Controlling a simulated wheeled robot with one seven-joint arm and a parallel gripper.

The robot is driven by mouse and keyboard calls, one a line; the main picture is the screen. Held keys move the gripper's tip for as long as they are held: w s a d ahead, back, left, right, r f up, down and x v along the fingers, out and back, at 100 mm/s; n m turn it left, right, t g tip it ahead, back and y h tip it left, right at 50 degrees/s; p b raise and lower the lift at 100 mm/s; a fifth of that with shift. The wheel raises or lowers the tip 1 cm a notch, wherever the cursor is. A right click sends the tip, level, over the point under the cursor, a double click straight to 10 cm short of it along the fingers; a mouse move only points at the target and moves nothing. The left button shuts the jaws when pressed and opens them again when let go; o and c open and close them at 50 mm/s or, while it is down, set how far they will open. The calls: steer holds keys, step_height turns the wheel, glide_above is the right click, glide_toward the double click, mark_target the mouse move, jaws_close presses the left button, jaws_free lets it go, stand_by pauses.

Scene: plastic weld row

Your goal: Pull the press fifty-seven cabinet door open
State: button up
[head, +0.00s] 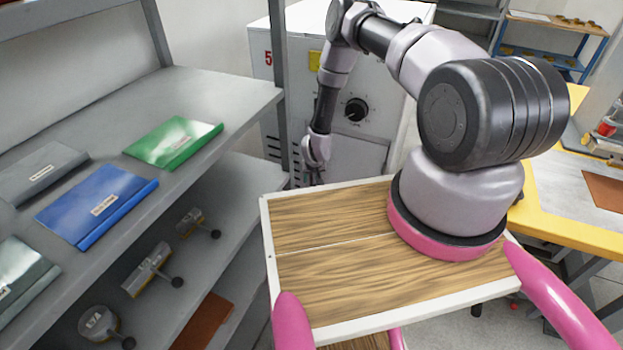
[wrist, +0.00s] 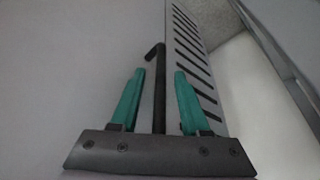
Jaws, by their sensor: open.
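The press cabinet (head: 378,62) is a pale grey box behind the wooden top, with a red "5" partly showing, a yellow label and a black dial. Its lower door panel (head: 362,160) is partly hidden by my arm and looks closed. My gripper (head: 315,177) is low in front of the cabinet, small in the head view. In the wrist view my gripper (wrist: 159,74) is open, with two teal fingers. A dark bar handle (wrist: 159,95) lies between the fingers, with a gap on both sides. Whether it sits fully inside the jaws is unclear.
A grey shelf unit (head: 235,88) with green and blue folders stands close on the left. A wood-topped surface (head: 330,275) lies in front, under my arm base. A yellow-edged bench (head: 575,232) stands right. Vent slots (wrist: 192,50) run beside the handle.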

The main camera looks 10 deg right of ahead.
jaws_close()
stand_by(1.4)
